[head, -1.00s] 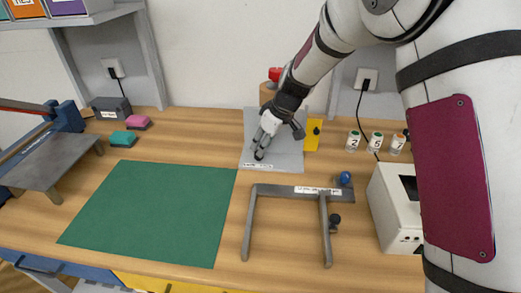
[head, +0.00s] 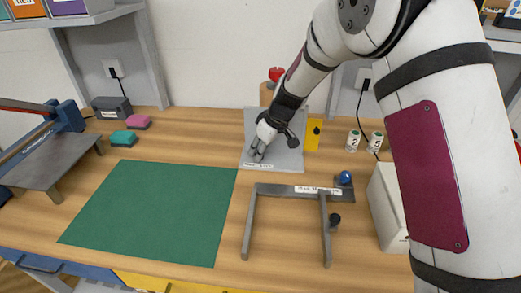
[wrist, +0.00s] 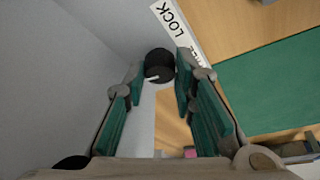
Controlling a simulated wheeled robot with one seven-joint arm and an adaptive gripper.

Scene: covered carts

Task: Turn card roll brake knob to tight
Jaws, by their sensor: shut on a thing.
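A black round knob (wrist: 160,62) with a white pointer mark sits between my fingertips in the wrist view. A white label beside it shows the word LOCK (wrist: 172,22); the rest is partly hidden. My gripper (wrist: 160,76) is shut on this knob, with its green-padded fingers on either side. In the head view, my gripper (head: 257,154) is at the front left of a grey plate (head: 287,158) with a label along its front edge. The knob is mostly hidden there. I cannot read any label naming a card roll brake, nor the tight mark.
A grey frame (head: 285,190) with a blue knob (head: 345,178) and a black knob (head: 335,219) stands in front. A yellow bracket (head: 313,136) and numbered jars (head: 354,141) are to the right. The green mat (head: 155,210) at left is clear.

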